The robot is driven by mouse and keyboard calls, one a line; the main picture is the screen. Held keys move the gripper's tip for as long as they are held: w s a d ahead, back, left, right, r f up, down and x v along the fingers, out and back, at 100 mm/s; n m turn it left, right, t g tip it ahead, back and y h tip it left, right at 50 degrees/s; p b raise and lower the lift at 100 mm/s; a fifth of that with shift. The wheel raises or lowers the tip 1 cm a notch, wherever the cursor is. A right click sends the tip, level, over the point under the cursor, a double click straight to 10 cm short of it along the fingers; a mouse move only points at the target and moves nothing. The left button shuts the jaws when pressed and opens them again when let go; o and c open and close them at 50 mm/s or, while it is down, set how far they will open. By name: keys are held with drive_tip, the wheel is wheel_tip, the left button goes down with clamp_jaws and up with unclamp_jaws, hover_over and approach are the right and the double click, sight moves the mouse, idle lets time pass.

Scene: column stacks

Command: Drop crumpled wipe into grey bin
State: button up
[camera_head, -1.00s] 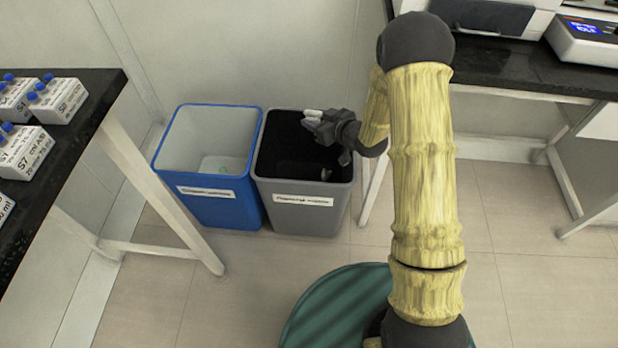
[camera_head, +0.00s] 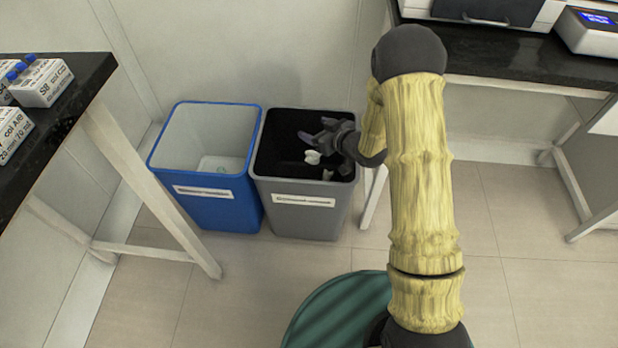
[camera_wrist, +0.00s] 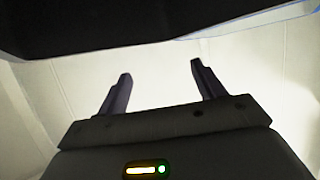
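The grey bin (camera_head: 300,218) stands on the floor right of the blue bin, with a dark inside and a white label on its front. My gripper (camera_head: 312,138) is over its opening, reaching in from the right. In the wrist view my gripper (camera_wrist: 160,72) has its two fingers apart with nothing between them. The white crumpled wipe (camera_head: 312,157) shows just below the fingers, against the bin's dark inside. I cannot tell whether it is falling or resting. A smaller pale piece (camera_head: 328,174) shows near the front inner wall.
The blue bin (camera_head: 215,212) touches or nearly touches the grey bin and holds something pale. A black-topped table (camera_head: 75,95) with white boxes is at the left. A dark counter (camera_head: 520,62) with instruments is at the right.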

drive_tip(key=shift+d, duration=0.1)
drive_tip(key=p+v, duration=0.5)
drive_tip(key=v, duration=1.2)
drive_tip(key=shift+s, duration=0.2)
idle(0.4)
